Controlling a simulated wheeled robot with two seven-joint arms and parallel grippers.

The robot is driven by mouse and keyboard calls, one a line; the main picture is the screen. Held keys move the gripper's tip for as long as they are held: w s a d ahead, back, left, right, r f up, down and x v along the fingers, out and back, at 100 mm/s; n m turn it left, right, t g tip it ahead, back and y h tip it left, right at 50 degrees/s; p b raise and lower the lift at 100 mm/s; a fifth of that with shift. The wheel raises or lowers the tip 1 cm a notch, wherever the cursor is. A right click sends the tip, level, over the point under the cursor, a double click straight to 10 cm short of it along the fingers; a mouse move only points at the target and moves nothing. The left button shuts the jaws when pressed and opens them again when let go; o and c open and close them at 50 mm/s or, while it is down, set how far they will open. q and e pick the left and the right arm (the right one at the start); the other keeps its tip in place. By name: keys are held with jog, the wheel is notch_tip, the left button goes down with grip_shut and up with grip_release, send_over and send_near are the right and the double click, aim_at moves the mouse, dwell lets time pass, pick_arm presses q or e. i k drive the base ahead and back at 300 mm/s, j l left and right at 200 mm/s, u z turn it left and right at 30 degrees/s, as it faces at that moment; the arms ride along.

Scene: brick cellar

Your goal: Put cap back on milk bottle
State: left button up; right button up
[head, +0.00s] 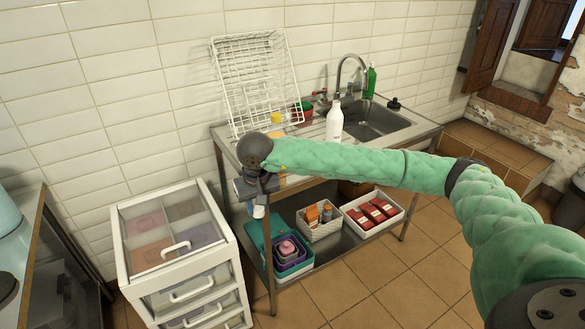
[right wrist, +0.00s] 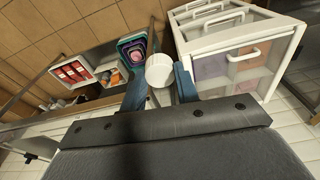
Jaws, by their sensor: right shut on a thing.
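A white bottle (head: 334,124), which looks like the milk bottle, stands upright on the metal sink counter, left of the basin. I cannot make out whether its top is capped. My right gripper (head: 257,200) hangs in front of the counter's left end, to the left of the bottle and apart from it. It points down and is shut on a small white round piece that looks like the cap (head: 258,211). In the right wrist view, this white cap (right wrist: 160,70) sits between the blue fingers (right wrist: 160,88). My left gripper is not in view.
A white wire rack (head: 256,75) leans on the tiled wall. A sink basin (head: 375,122) and a green bottle (head: 369,82) are at the right. A white drawer unit (head: 180,255) stands at the left. A white tray (head: 385,222) with red packets lies on the lower shelf.

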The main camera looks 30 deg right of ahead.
aim_at(335, 119)
jog(key=l+z, duration=0.1)
jog(key=l, duration=0.35)
jog(key=i+l+z, duration=0.1)
jog(key=l, duration=0.35)
jog(key=i+l+z, duration=0.15)
jog(key=l, duration=0.25)
jog(key=i+l+z, duration=0.1)
jog(key=l, duration=0.35)
